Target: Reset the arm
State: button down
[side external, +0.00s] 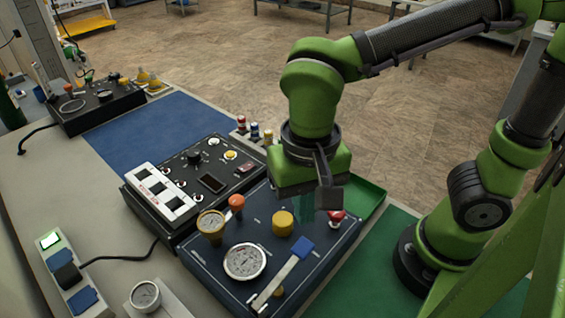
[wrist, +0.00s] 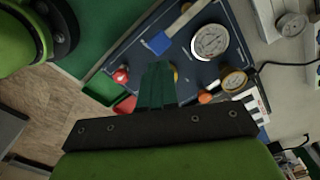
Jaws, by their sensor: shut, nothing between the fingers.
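My gripper (side external: 306,206) is shut and empty, with teal fingers pointing down over the back right part of a dark blue panel (side external: 213,267). In the wrist view the closed fingers (wrist: 157,84) show in front of the panel. The panel bears a white-faced gauge (side external: 245,261), a gauge with a brass body (side external: 211,223), an orange knob (side external: 236,202), a yellow knob (side external: 283,223), a red knob (side external: 337,216) and a lever with a blue grip (side external: 303,248). The fingers appear close to the red and yellow knobs; whether they touch anything cannot be told.
A black box with switches (side external: 180,182) stands left of the panel, and another device (side external: 97,105) stands at the back left. A green tray (side external: 369,198) lies beyond the panel. A power strip (side external: 68,272) and a small gauge (side external: 145,296) are at the front left. The blue mat (side external: 150,135) is clear.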

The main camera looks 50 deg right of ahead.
jog(key=shift+r, duration=0.25)
jog(key=shift+w+f+n, duration=0.15)
jog(key=shift+f+n, duration=0.1)
jog(key=shift+n, duration=0.75)
jog(key=w+d+r+t, duration=0.1)
jog(key=d+t, duration=0.1)
jog(key=d, duration=0.3)
jog(key=w+d+r+t+y, duration=0.1)
jog(key=d+r+t, duration=0.1)
jog(key=d, duration=0.4)
jog(key=w+d+r+t+y, duration=0.1)
jog(key=d+t, duration=0.2)
jog(key=d, duration=0.3)
jog(key=shift+w+r, duration=0.4)
